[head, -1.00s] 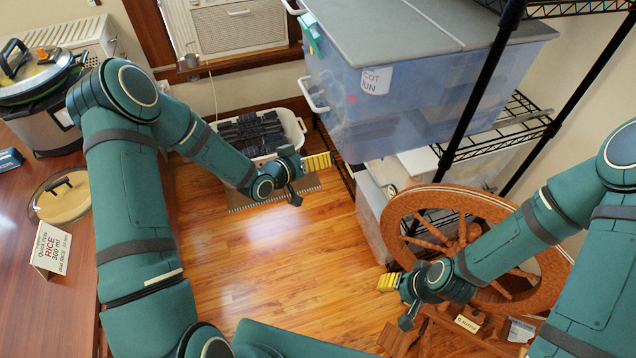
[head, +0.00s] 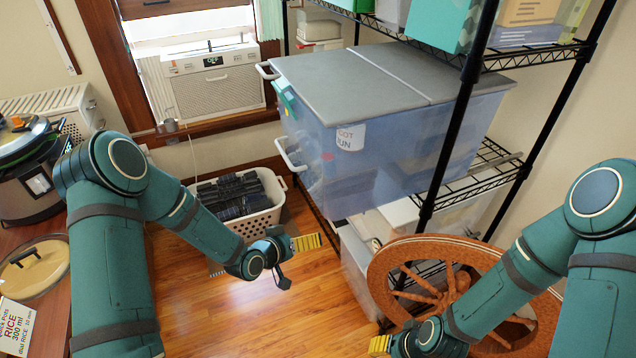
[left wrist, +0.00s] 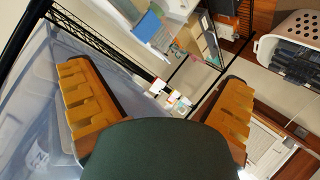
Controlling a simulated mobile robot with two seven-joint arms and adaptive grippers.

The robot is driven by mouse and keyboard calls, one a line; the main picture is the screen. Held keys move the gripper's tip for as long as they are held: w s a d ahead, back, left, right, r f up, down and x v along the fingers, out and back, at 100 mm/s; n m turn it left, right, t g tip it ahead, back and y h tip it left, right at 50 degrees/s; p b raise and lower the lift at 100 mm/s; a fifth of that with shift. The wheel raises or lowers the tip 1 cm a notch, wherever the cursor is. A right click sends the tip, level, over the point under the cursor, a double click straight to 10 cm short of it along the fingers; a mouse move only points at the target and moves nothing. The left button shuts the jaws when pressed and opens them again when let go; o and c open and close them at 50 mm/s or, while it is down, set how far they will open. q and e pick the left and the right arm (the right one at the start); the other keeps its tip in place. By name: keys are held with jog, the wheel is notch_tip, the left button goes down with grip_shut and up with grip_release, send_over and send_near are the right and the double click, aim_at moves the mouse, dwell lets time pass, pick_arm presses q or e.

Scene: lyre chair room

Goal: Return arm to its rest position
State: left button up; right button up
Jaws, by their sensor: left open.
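My left arm comes in from the left in the head view, and its gripper (head: 306,243) is held in the air over the wood floor, in front of a white basket. In the left wrist view its two yellow ribbed fingers (left wrist: 160,108) stand wide apart with nothing between them. My right arm comes in from the right, and its gripper (head: 380,345) is at the bottom of the head view beside a wooden spinning wheel. Only a small yellow part of its fingers shows, so its opening is unclear.
The spinning wheel (head: 376,285) stands close to my right arm. A shelf rack with a large lidded blue bin (head: 400,150) fills the right. The white basket (head: 277,208) sits on the floor near the wall. A desk with a cooker (head: 30,190) is at left. Floor between is free.

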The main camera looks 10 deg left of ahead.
pick_arm(q)
jog(key=s+d+f+g, duration=0.1)
jog(key=s+f+g, duration=0.1)
jog(key=s, duration=0.5)
jog(key=s+d+f+g+y, duration=0.1)
jog(key=s+d+f+g, duration=0.1)
jog(key=s, duration=0.6)
jog(key=s+d+f+g+y, duration=0.1)
jog(key=s+d+f+g, duration=0.1)
jog(key=s+g, duration=0.3)
jog(key=shift+s+f+n, duration=0.4)
jog(key=shift+s+f, duration=0.25)
jog(key=shift+s, duration=0.6)
